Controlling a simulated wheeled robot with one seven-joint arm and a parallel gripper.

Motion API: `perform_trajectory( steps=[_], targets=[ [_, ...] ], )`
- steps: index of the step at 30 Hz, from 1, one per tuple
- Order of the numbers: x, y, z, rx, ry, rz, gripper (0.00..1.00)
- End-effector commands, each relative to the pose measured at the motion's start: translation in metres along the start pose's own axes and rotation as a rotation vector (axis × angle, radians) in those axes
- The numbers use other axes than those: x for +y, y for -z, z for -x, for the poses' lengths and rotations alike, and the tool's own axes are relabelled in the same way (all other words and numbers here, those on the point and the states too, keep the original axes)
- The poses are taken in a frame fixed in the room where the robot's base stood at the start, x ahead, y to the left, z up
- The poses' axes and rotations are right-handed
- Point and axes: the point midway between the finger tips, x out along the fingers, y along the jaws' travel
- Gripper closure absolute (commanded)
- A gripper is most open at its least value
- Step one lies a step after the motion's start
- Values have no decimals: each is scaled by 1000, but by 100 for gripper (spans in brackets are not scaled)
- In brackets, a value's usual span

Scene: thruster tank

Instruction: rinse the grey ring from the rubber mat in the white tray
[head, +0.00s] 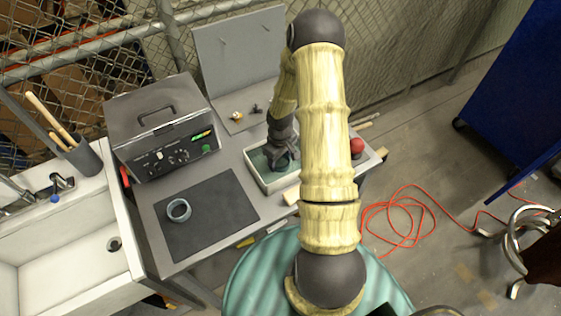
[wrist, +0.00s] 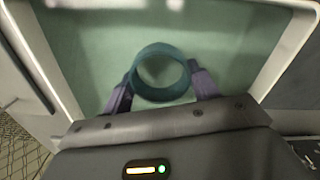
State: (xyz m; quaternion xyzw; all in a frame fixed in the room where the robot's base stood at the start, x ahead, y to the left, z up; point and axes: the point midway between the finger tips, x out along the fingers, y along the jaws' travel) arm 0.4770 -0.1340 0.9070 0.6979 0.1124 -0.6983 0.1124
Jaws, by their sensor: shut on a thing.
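A blue-grey ring (head: 179,217) lies flat on the dark rubber mat (head: 222,205), on the bench left of the tray. The white tray (head: 284,184) holds greenish liquid and also shows in the wrist view (wrist: 290,52). My gripper (head: 282,160) reaches down into the tray. In the wrist view my gripper (wrist: 161,76) is shut on a second ring (wrist: 160,96), teal-looking, with one finger on each side. Whether that ring is under the liquid or just above it, I cannot tell. In the head view my gripper mostly hides it.
A grey machine with dials (head: 160,130) stands behind the mat. A white sink (head: 75,245) is at the left. A grey panel (head: 235,60) stands behind the tray, with small parts near its foot. A red ball (head: 357,147) is right of the tray.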

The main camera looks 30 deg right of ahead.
Motion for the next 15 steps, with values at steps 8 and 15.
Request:
perform_trajectory(
  steps=[8,15],
  targets=[
    [0,0,9,1,0,0,62],
    [0,0,25,1,-1,0,62]
  ],
)
